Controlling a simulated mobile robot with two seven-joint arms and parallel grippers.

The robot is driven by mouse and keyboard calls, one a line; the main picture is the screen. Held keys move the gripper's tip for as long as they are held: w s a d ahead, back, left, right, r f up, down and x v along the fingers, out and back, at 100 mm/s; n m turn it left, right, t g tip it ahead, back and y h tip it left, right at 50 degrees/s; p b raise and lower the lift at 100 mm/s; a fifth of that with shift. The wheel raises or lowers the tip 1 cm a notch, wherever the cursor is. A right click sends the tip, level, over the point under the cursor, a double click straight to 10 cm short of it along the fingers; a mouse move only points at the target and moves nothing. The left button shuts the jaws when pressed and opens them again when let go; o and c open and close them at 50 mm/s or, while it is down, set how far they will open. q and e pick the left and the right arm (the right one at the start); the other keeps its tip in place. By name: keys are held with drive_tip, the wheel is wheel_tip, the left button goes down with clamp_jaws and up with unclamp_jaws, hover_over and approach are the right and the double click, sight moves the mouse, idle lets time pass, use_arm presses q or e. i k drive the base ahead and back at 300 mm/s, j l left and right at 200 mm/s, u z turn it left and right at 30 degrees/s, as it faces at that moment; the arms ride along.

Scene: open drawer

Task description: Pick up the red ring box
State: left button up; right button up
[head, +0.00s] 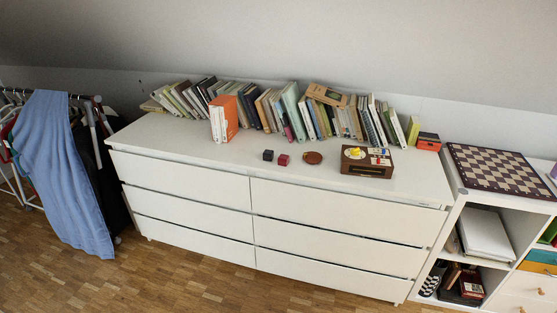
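A small red box (283,160), which looks like the red ring box, sits on top of the white dresser (215,158), near the middle of its front edge. A small black box (268,155) stands just left of it. A round brown disc (313,158) lies just right of it, apart from it. Neither of my grippers shows in the head view.
A row of books (290,110) lines the back of the dresser, with an orange book (223,119) in front. A brown wooden box (367,170) stands right. A chessboard (498,168) lies on the shelf unit. The dresser's left front top is clear.

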sight(283, 159)
drive_tip(key=i+z, duration=0.35)
drive_tip(key=i, duration=0.2)
drive_tip(key=i+j+z, duration=0.2)
drive_tip(key=i+z, duration=0.15)
drive_tip(key=i, duration=0.2)
drive_tip(key=i+j+z, duration=0.35)
drive_tip(key=i, duration=0.15)
